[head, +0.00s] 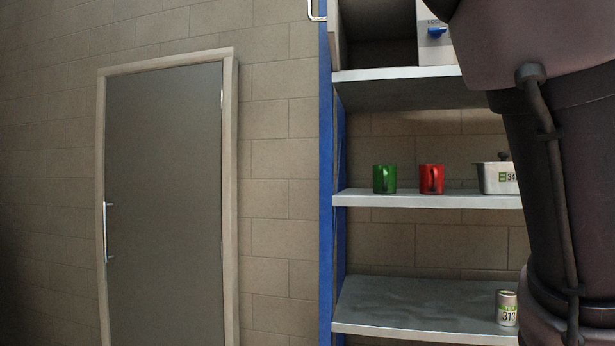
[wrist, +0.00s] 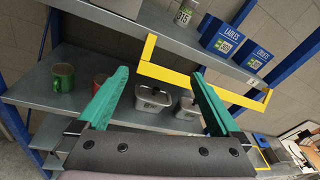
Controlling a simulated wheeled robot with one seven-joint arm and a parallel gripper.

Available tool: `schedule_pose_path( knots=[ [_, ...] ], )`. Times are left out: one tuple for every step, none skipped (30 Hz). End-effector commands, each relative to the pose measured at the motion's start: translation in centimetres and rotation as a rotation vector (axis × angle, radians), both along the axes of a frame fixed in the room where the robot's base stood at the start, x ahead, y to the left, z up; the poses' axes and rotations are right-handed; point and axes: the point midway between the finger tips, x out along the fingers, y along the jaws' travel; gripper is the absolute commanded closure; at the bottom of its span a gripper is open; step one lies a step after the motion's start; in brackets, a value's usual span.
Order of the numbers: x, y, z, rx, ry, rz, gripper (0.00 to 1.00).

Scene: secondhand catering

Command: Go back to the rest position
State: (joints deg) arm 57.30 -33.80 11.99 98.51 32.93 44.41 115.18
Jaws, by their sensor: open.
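My gripper (wrist: 160,75) shows in the wrist view with its two green fingers spread apart. Nothing is between them. The fingers point toward a shelf unit, and I cannot tell the exact distance to it. In the head view my arm fills the right side and hides part of the shelves; my gripper is out of that picture. A green mug (head: 385,179) and a red mug (head: 431,179) stand upright on the middle shelf (head: 420,201). The green mug (wrist: 62,78) and red mug (wrist: 101,79) also show in the wrist view, left of and behind the left finger.
Metal containers (head: 497,178) stand right of the mugs. A labelled can (head: 507,308) is on the lower shelf (head: 400,309). A yellow frame (wrist: 200,83) lies along the upper shelf, near the fingers. Blue boxes (wrist: 222,42) stand above. A closed door (head: 163,200) is at left.

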Motion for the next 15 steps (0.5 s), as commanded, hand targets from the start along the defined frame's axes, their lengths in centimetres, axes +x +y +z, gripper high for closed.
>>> schedule_pose_path(
  knots=[
    [0.1,0.6,-1.2,-0.041,0.041,0.027,0.00],
    [0.2,0.8,-2.0,-0.070,0.067,0.044,0.00],
    [0.3,1.3,-3.0,-0.111,0.105,0.068,0.00],
    [0.4,1.6,-3.9,-0.146,0.135,0.089,0.00],
    [0.4,2.0,-4.8,-0.184,0.164,0.112,0.00],
    [0.4,2.6,-6.1,-0.237,0.208,0.146,0.00],
    [0.4,3.0,-7.2,-0.280,0.242,0.174,0.00],
    [0.4,3.5,-8.4,-0.330,0.278,0.206,0.00],
    [0.4,4.3,-10.2,-0.404,0.330,0.257,0.00],
    [0.3,5.0,-11.7,-0.467,0.371,0.303,0.00],
    [0.2,5.7,-13.3,-0.537,0.415,0.354,0.00],
    [-0.1,6.8,-15.6,-0.638,0.471,0.429,0.00],
    [-0.3,7.6,-17.4,-0.720,0.511,0.492,0.00],
    [-0.6,8.4,-19.2,-0.802,0.548,0.554,0.00],
    [-1.1,9.4,-21.6,-0.915,0.592,0.641,0.00]
  ],
)
